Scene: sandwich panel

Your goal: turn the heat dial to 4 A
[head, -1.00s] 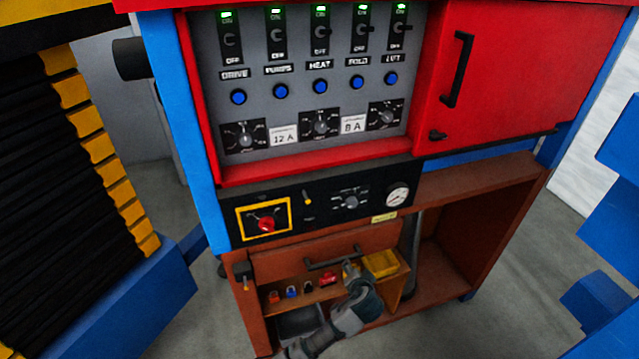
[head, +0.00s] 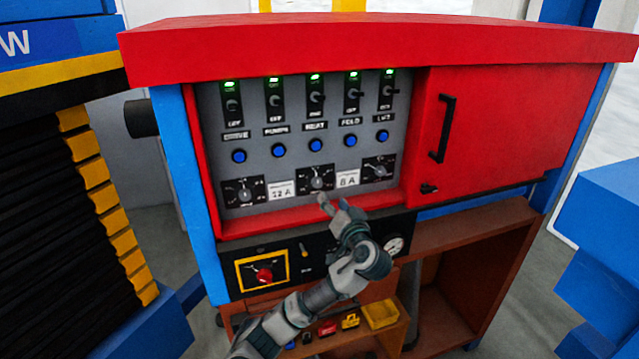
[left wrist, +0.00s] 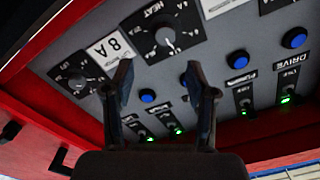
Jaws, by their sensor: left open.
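The heat dial (head: 317,182) is the middle of three black dials low on the grey panel (head: 290,165). In the left wrist view, which is turned over, the heat dial (left wrist: 166,38) has a round knob, a scale and the word HEAT. I cannot read its setting for certain. My left gripper (head: 333,200) is open and empty just below and in front of the dial. In the left wrist view, the open gripper (left wrist: 158,72) has its two fingers apart, with the dial beyond the gap. They appear clear of the knob. My right gripper is not in view.
An 8 A label (head: 347,179) and a 12 A label (head: 281,189) flank the dial. Blue buttons (head: 315,145) and switches with green lights sit above. A red ledge and a lower black panel with a red knob (head: 264,275) lie below. A red door (head: 500,130) is at right.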

